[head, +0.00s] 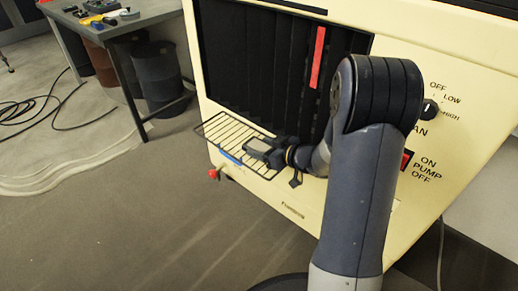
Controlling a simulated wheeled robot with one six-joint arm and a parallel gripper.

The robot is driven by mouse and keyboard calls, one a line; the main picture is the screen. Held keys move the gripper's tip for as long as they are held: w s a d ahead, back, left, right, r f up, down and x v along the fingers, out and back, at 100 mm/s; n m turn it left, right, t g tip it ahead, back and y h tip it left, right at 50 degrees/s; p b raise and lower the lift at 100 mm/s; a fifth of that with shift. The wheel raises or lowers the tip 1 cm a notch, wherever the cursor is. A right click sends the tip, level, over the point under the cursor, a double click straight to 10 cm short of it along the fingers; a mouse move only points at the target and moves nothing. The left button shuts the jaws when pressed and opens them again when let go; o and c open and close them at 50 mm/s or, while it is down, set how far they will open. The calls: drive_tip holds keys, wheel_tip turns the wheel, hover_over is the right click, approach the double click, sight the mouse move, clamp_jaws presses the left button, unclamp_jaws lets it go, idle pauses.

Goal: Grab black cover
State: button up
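A black slatted panel (250,60) is set into the front of a cream machine (300,205). It is the largest black cover-like part in view, but I cannot tell for sure that it is the black cover. My arm hides part of its right side. My gripper (258,149) is low in front of the machine, over the right part of a wire rack (222,130) and just below the panel. The fingers are small and dark here, so I cannot tell whether they are open or shut, or whether they touch anything.
A red strip (318,57) lies upright on the panel. A blue item (230,156) is at the rack's front edge, with a red knob (213,174) below. A workbench (120,25) with tools and dark barrels stands at left. Cables lie on the floor; the front floor is clear.

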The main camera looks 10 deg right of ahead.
drive_tip(key=c, duration=0.6)
